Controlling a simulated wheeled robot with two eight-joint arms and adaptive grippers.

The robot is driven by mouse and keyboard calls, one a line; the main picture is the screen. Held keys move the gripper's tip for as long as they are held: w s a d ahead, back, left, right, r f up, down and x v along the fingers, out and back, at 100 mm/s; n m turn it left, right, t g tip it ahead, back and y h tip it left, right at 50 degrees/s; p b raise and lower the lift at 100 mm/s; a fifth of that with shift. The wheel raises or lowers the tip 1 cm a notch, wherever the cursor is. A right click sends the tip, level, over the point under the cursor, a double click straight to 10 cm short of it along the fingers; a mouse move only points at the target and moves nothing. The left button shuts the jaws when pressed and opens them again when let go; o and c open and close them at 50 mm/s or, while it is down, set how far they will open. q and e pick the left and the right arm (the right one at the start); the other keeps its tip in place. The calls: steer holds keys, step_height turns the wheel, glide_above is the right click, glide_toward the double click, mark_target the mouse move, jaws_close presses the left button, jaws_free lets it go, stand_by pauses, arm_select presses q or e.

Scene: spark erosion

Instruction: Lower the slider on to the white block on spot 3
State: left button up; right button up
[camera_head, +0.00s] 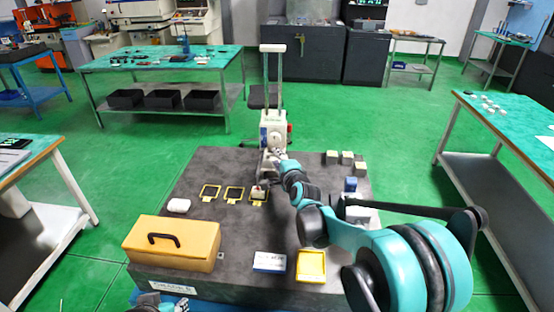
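Three yellow square frames lie in a row on the dark grey table (190,245): a left one (203,191), a middle one (227,193) and a right one (251,199). A small whitish block (258,191) sits in the right frame. Behind it stands a white machine head (272,130) on two upright posts, which looks like the slider. My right gripper (266,174) is at the lower front of this head, just above and behind the block. It is small and partly hidden by my arm, so its fingers and any contact are unclear.
A yellow box (172,244) with a black handle stands at front left, a white rounded piece (179,205) behind it. A blue-and-white box (269,262) and a yellow tray (311,266) are at the front.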

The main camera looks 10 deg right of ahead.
steer(key=v, duration=1.1)
steer(key=shift+s, duration=0.3)
